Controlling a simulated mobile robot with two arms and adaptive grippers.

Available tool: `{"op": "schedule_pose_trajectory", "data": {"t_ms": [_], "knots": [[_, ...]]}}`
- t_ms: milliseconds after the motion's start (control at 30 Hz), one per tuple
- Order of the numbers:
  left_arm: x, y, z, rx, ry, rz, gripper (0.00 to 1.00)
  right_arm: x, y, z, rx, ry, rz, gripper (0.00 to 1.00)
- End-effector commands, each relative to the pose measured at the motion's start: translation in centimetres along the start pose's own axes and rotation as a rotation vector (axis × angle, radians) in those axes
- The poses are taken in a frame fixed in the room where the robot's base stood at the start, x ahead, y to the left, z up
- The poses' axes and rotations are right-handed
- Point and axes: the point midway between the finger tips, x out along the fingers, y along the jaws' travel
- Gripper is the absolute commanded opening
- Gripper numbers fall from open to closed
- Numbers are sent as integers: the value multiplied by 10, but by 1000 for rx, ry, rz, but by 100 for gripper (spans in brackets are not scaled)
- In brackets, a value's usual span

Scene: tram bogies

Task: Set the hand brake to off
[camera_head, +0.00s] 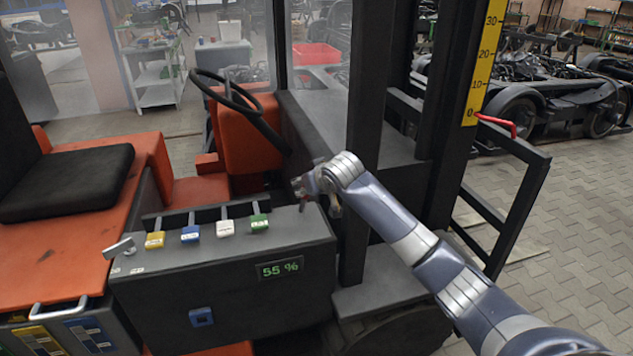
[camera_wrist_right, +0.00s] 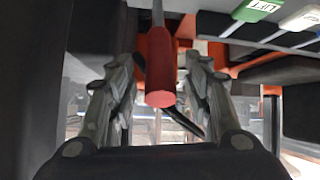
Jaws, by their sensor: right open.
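A red cylindrical grip (camera_wrist_right: 160,85) on a grey shaft, which looks like the hand brake lever, shows in the right wrist view. My right gripper (camera_wrist_right: 161,64) is open, with one finger on each side of this grip; I see gaps and cannot tell whether either touches. In the head view my right gripper (camera_head: 316,190) is just right of the console, near the green lever (camera_head: 259,221). A little red shows at its fingers, but the lever is mostly hidden there. No off marking is readable. My left gripper is not in view.
The grey console (camera_head: 220,275) carries yellow, blue, white and green levers and a 55 % display (camera_head: 280,268). The steering wheel (camera_head: 238,103) is behind it. A dark mast post (camera_head: 362,130) stands close behind my right wrist. A red handle (camera_head: 495,124) is far right.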

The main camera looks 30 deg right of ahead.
Motion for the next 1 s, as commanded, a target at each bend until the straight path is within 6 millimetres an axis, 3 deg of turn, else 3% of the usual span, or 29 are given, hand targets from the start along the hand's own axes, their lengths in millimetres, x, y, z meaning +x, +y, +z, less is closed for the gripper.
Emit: {"op": "schedule_pose_trajectory", "data": {"t_ms": [200, 400, 1000], "knots": [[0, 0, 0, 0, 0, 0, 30, -38, 0, 0, -1, 1, -1, 46], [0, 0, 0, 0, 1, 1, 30, -61, 0, 0, 0, 0, -1, 46], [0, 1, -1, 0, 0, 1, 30, -69, 0, 1, 1, -1, 0, 46]]}}
